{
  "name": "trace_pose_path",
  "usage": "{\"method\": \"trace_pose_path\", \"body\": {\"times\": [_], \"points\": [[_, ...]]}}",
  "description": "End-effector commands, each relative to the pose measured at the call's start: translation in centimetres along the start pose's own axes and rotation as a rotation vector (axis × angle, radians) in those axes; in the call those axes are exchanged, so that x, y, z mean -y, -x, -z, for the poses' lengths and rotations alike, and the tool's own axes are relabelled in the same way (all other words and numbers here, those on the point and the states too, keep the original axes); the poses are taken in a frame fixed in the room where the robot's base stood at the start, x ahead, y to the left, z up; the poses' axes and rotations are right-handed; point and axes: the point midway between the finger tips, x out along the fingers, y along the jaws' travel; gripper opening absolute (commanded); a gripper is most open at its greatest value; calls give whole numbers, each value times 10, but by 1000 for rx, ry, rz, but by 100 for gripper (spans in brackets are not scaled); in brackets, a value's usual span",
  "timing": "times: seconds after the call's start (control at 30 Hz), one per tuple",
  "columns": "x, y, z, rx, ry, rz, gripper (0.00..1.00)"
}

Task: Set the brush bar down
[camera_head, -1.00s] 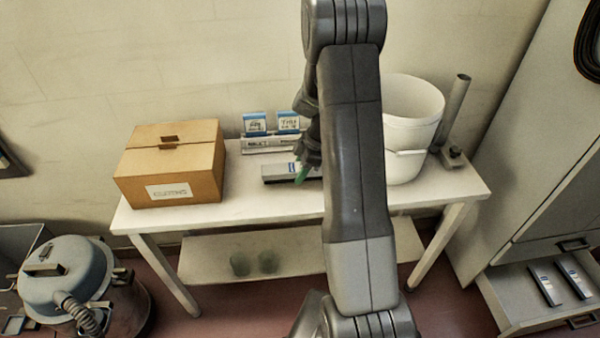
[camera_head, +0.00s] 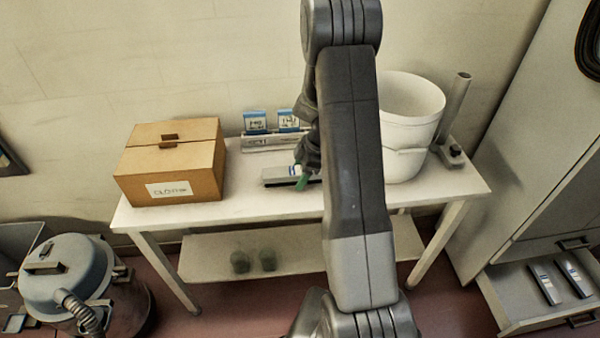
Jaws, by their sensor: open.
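My gripper (camera_head: 303,180) is at the bar's right part, with a green fingertip showing. It is open, close to the bar or touching it; I cannot tell which. My arm hides the bar's right end and part of the gripper.
A cardboard box (camera_head: 172,162) stands left on the table. The rack (camera_head: 262,143) with blue-topped cards is behind the bar. A white bucket (camera_head: 408,125) and a grey post (camera_head: 453,115) stand right. A drawer (camera_head: 540,290) with two bars is open. Table front is clear.

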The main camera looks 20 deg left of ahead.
Motion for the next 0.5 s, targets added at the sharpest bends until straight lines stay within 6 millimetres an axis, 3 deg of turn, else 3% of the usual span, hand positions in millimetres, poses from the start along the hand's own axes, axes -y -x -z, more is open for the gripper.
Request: {"method": "trace_pose_path", "body": {"times": [0.17, 0.5], "points": [[-1, 19, 0, 0, 1, -4, 65], [-1, 92, 0, 0, 1, -5, 65]]}}
